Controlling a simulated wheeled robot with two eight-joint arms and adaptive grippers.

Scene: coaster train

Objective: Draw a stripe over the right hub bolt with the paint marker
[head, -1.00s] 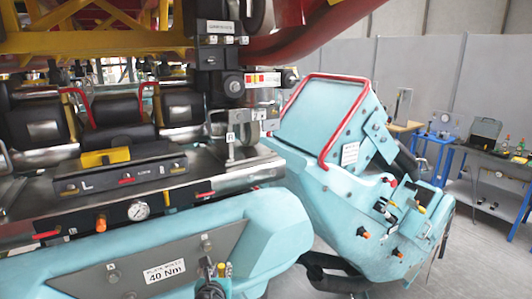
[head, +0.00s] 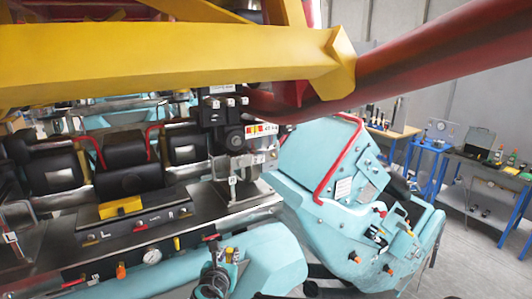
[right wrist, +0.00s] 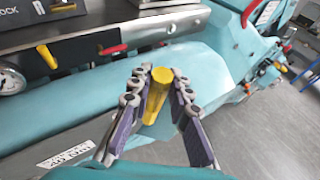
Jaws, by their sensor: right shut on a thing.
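My right gripper (head: 222,258) is low in the middle of the head view, in front of the teal car body. In the right wrist view my right gripper (right wrist: 161,88) is shut on a yellow paint marker (right wrist: 155,97), which stands between its two fingers. The marker shows small in the head view (head: 229,254). A bracket with a white R tag (head: 233,181) stands at the right end of the metal deck, apart from the gripper. The right hub bolt is too small to tell for sure. My left gripper is not in view.
A yellow beam (head: 180,62) and a red tube (head: 420,62) cross the top. A teal seat unit (head: 325,205) with a red bar stands right of the deck. A panel (head: 135,221) carries the deck controls, and a gauge (head: 152,256) sits below.

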